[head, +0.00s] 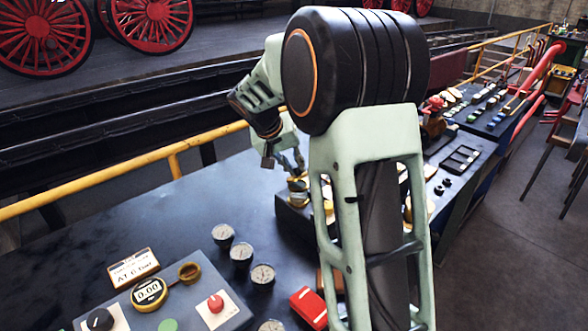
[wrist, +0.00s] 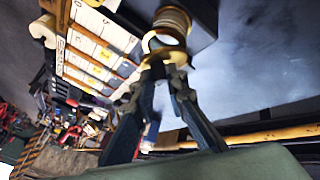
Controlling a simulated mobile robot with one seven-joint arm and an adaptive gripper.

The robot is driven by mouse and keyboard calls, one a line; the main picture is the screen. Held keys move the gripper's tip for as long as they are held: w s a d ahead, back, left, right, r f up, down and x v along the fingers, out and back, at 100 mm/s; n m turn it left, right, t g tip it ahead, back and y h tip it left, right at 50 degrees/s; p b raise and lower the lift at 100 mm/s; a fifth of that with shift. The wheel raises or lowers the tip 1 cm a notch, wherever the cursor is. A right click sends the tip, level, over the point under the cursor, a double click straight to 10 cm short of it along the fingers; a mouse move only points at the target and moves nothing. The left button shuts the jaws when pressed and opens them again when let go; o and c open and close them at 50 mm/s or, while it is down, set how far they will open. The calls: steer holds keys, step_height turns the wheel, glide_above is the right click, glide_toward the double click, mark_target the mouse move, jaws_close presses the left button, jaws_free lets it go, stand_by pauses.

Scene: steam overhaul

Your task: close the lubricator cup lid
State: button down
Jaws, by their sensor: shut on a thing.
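The brass lubricator cup (head: 298,191) stands on a dark block on the bench, partly beside my arm in the head view. In the wrist view its ribbed brass body (wrist: 173,18) shows at the top, with a brass rim and a pale round face below it. My gripper (head: 297,172) reaches down to the top of the cup. In the wrist view my gripper (wrist: 163,72) has its fingertips together on the brass lid edge (wrist: 158,57). The fingertips cover part of the lid, and its exact angle is hard to tell.
Several round gauges (head: 241,252) stand on the bench left of my arm. A panel (head: 190,300) with a red knob and a display is at the front left. A red box (head: 309,306) lies near my arm. A yellow rail (head: 110,178) runs behind the bench.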

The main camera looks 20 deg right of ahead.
mark_target(302, 177)
steer(key=shift+s+d+f+m+t+y+b, duration=0.25)
steer(key=shift+s+f+t+b, duration=0.4)
steer(key=shift+b, duration=2.35)
steer(key=shift+s+d+f+m+t+y+b, duration=0.1)
steer(key=shift+s+f+m+t+y+b, duration=0.55)
steer(key=shift+b, duration=2.35)
steer(key=t+b, duration=0.2)
steer(key=b, duration=0.2)
steer(key=shift+w+d+r, duration=0.1)
steer(key=shift+r+t+b, duration=0.1)
steer(key=shift+t+b, duration=0.3)
steer(key=shift+b, duration=0.2)
steer(key=c, duration=1.9)
jaws_free()
steer(key=shift+c, duration=0.2)
step_height(302, 177, up, 10)
